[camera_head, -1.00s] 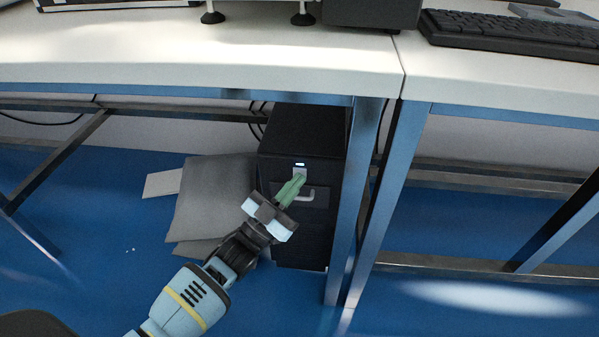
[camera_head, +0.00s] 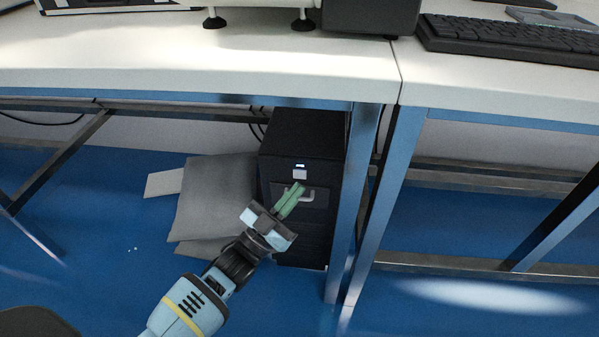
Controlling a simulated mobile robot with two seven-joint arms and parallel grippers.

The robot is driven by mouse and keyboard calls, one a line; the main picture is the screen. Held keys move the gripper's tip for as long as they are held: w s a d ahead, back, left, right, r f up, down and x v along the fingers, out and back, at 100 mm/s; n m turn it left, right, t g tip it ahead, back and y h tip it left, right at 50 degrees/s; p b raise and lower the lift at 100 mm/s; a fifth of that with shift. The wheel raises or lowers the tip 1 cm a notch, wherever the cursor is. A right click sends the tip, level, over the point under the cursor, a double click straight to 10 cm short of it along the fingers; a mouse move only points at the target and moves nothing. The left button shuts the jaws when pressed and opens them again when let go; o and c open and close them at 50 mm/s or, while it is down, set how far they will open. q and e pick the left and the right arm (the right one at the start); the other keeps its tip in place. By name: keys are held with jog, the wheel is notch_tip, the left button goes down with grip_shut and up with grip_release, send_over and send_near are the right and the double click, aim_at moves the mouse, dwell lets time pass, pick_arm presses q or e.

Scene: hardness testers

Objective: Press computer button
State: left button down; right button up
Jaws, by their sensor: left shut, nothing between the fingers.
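The black computer (camera_head: 303,135) stands upright on the blue floor under the desk. Its front has a pale square button (camera_head: 300,174) with a small lit bluish light (camera_head: 300,166) just above it. A grey curved handle (camera_head: 309,196) sits lower on the front. My left gripper (camera_head: 298,187) is shut and empty. Its green fingers point up and right at the computer's front, with the tips just below the button. The button is in clear view, and the tips look apart from it. My right gripper is not in view.
Metal desk legs (camera_head: 362,200) stand close to the computer's right side. The white desktop (camera_head: 200,60) overhangs it. Grey flat sheets (camera_head: 215,200) lean or lie to its left. A keyboard (camera_head: 510,38) rests on the right desk. The floor in front is clear.

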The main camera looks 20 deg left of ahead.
pick_arm(q)
jog(key=s, duration=0.1)
jog(key=s+d+p, duration=0.1)
jog(key=s, duration=0.1)
jog(key=s+p, duration=0.1)
jog(key=s, duration=0.1)
jog(key=shift+d, duration=0.25)
dwell(0.7)
dwell(0.6)
